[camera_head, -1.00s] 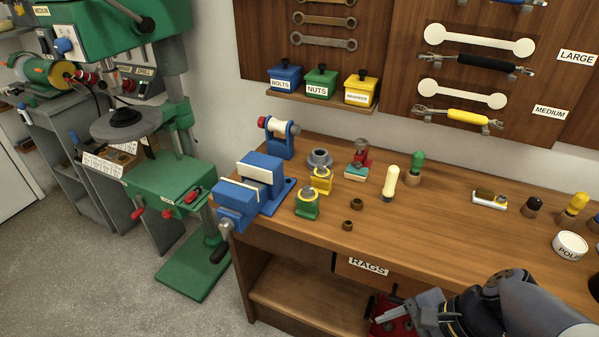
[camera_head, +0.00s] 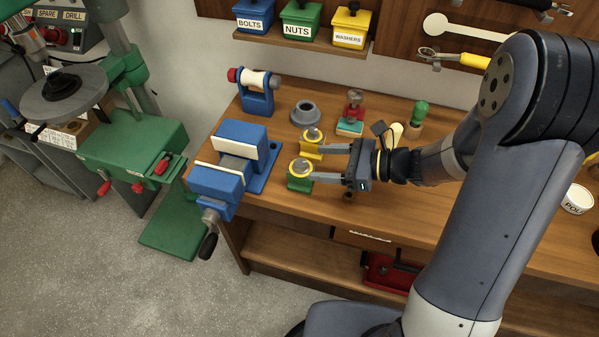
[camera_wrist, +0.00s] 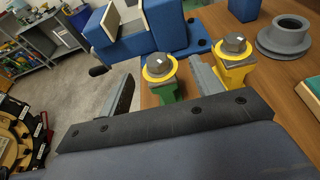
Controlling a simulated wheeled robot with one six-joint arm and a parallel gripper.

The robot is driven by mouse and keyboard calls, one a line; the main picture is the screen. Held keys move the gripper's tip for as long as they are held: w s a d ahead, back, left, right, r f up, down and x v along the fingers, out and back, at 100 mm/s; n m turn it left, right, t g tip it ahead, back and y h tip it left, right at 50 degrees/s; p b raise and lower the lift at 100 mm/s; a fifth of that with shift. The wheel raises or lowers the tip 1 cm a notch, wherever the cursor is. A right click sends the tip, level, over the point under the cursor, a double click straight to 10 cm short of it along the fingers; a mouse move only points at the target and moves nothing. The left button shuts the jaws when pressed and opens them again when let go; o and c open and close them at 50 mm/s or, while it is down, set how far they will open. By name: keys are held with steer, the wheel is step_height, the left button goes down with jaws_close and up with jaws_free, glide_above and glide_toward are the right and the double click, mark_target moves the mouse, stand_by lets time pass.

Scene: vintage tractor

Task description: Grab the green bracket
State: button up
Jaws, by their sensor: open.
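The green bracket (camera_head: 299,183), with a yellow ring and a grey bolt head on top, stands on the wooden workbench to the right of the blue vise. My gripper (camera_head: 316,163) is open, with its fingers pointing left toward the bracket. In the wrist view the green bracket (camera_wrist: 172,92) shows between the two fingers, partly hidden by my gripper body. I cannot tell whether a finger touches it. A similar yellow bracket (camera_head: 311,151) stands just behind it. In the wrist view the yellow bracket (camera_wrist: 236,72) is right of the right finger.
The blue vise (camera_head: 235,165) is close on the left. A grey flanged part (camera_head: 305,113), a red and teal item (camera_head: 351,113) and a green-handled tool (camera_head: 419,116) stand behind. The bench's front edge is just below the bracket.

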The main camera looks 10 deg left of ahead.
mark_target(308, 165)
steer(key=shift+s+f+p+x, duration=0.15)
steer(key=shift+p+x, duration=0.1)
steer(key=shift+x, duration=0.8)
steer(key=shift+f+p+x, duration=0.1)
steer(key=shift+p+x, duration=0.1)
steer(key=shift+x, duration=0.85)
steer(key=shift+s+f+p+x, duration=0.15)
steer(key=shift+p+x, duration=0.1)
steer(key=shift+x, duration=0.8)
steer(key=shift+w+d, duration=0.1)
steer(key=shift+d, duration=0.05)
steer(key=shift+c, duration=0.3)
jaws_close()
steer(key=shift+r, duration=0.1)
